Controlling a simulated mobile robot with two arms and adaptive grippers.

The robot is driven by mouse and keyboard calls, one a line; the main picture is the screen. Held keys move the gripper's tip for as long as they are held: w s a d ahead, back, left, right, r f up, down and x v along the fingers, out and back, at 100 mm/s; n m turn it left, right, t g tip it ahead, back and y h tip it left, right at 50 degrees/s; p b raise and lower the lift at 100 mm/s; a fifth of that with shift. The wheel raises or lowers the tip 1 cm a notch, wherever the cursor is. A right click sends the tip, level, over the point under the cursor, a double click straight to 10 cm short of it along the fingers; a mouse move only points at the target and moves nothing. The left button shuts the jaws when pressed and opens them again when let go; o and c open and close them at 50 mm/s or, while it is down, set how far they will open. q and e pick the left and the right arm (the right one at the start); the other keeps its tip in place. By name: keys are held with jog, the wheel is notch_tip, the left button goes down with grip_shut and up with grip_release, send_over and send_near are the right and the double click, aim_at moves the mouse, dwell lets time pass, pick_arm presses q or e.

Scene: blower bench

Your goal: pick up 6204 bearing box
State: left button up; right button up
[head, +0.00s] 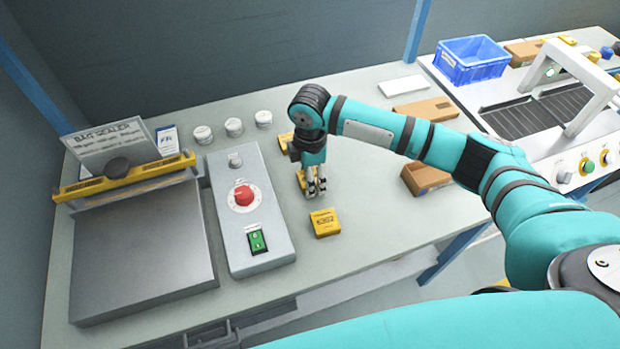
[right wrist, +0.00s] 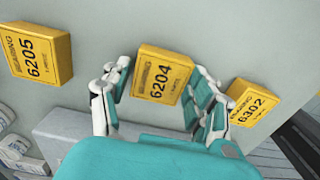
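The yellow 6204 bearing box (right wrist: 161,75) lies between the fingers of my right gripper (right wrist: 160,90) in the right wrist view, its label facing the camera. The fingers stand apart on both sides of it; the right finger covers part of its edge, and firm contact cannot be made out. In the head view my right gripper (head: 315,186) points down at the bench, with the 6204 box (head: 300,178) partly hidden behind it. My left gripper is not in view.
A 6205 box (right wrist: 39,53) and a 6302 box (right wrist: 250,104) lie on either side. A grey control box (head: 243,215) with a red knob stands left of the gripper. White jars (head: 234,127), brown cartons (head: 427,177) and a blue crate (head: 471,62) are also on the benches.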

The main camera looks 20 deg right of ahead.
jog(key=c, duration=0.9)
jog(key=shift+o, duration=0.2)
jog(key=shift+r, duration=0.1)
